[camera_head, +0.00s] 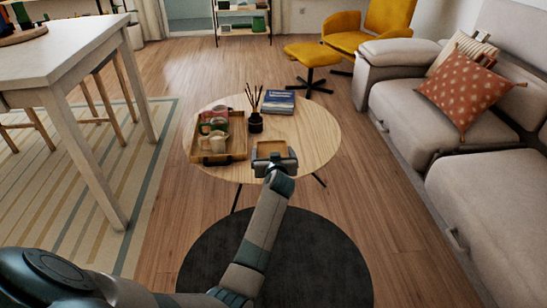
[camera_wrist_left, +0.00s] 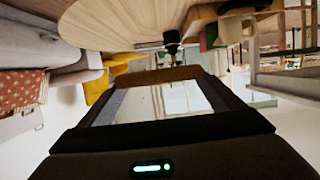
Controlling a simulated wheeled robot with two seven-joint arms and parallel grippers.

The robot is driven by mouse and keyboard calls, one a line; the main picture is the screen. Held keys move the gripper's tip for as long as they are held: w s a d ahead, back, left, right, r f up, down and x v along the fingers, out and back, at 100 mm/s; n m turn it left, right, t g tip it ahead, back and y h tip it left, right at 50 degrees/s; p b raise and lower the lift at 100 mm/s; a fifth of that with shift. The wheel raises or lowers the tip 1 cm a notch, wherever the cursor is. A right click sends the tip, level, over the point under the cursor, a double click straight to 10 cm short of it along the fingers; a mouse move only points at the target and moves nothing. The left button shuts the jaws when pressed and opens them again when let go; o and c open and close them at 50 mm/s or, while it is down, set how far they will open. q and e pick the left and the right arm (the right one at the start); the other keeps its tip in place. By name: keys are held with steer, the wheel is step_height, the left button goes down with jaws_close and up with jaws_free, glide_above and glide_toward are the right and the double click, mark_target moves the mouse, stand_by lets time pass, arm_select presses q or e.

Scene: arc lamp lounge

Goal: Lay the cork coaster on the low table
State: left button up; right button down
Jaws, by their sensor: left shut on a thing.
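My left gripper (camera_head: 272,158) is shut on the cork coaster (camera_head: 271,149), a small tan piece held at the fingertips. In the head view it lies over the near right part of the low table (camera_head: 315,135), which is round and of pale wood. I cannot tell whether the coaster touches the tabletop. In the left wrist view, which is upside down, the coaster (camera_wrist_left: 158,76) shows as a brown strip across the far end of my gripper (camera_wrist_left: 155,85). The low table (camera_wrist_left: 110,22) fills the top there. My right gripper is not in view.
A wooden tray (camera_head: 238,150) with several mugs stands on the table's left part. A dark reed diffuser (camera_head: 255,123) and a blue book (camera_head: 280,102) stand behind the coaster. The table's right side is bare. A grey sofa (camera_head: 415,112) is at right, a white table (camera_head: 70,45) at left.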

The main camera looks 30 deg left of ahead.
arm_select(q)
steer(key=s+d+r+m+t+h, duration=0.1)
steer(key=s+d+r+m+h, duration=0.2)
steer(key=s+d+r, duration=0.4)
steer(key=s+d+r+m+t+h, duration=0.1)
steer(key=s+d+r+m+h, duration=0.3)
steer(key=s+d, duration=1)
step_height(320, 180, up, 4)
steer(key=shift+s+d+f+t+h, duration=0.2)
steer(key=shift+s+d+t+h, duration=0.15)
steer(key=shift+d+h, duration=0.3)
steer(key=shift+a, duration=0.2)
